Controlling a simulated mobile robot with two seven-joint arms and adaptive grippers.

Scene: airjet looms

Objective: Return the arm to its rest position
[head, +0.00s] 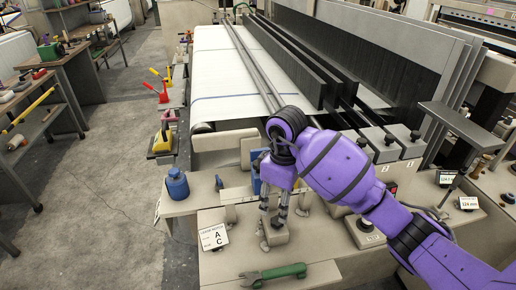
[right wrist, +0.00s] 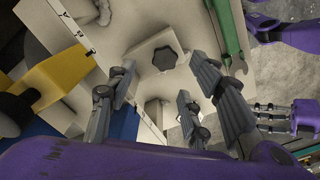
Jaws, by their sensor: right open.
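My right arm reaches in from the lower right in the head view. Its gripper (head: 278,222) points down over a small beige block (head: 273,236) at the front of the loom. In the right wrist view the right gripper's grey fingers (right wrist: 172,85) are spread apart with nothing held between them. A beige block with a dark knob (right wrist: 165,58) shows beyond the fingertips; I cannot tell if any finger touches it. My left gripper (right wrist: 270,118) shows at the right edge of the right wrist view, small, and its opening is unclear. It is not in the head view.
A green-handled tool (head: 275,274) lies on the front ledge, near a label card (head: 214,237). A blue bottle (head: 177,184) and a yellow tool (head: 162,141) are at left. Dark loom bars (head: 290,62) rise behind the arm. Open floor (head: 95,190) lies left.

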